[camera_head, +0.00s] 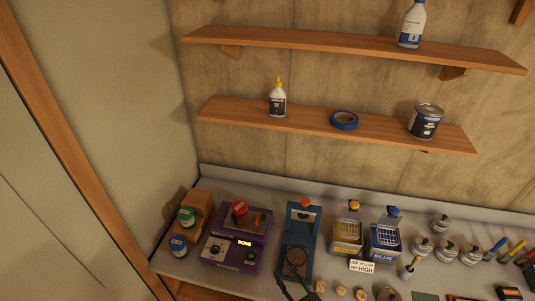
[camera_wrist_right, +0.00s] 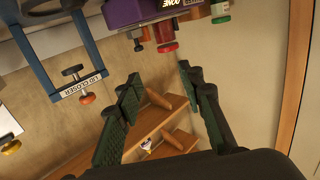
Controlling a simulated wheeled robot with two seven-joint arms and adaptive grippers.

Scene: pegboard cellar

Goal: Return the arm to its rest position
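My right gripper (camera_head: 297,290) shows at the bottom edge of the head view, in front of the blue lid-closer stand (camera_head: 289,240). In the right wrist view my right gripper (camera_wrist_right: 160,78) is open, with its two green-padded fingers wide apart and nothing between them. That view is upside down, with the wall and wooden shelves beyond the fingers. The lid closer (camera_wrist_right: 62,72) and purple machine (camera_wrist_right: 135,12) hang at its top. Most of the right arm is hidden in the head view. My left arm and gripper are not in view.
The purple machine (camera_head: 231,251) reads "DONE" and has a red-lidded jar (camera_head: 239,209) on it. A wooden stand (camera_head: 199,206), a green-lidded jar (camera_head: 187,216) and a blue-lidded jar (camera_head: 178,246) are at left. Yellow (camera_head: 347,236) and blue (camera_head: 385,241) dip stations and several small jars fill the right.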

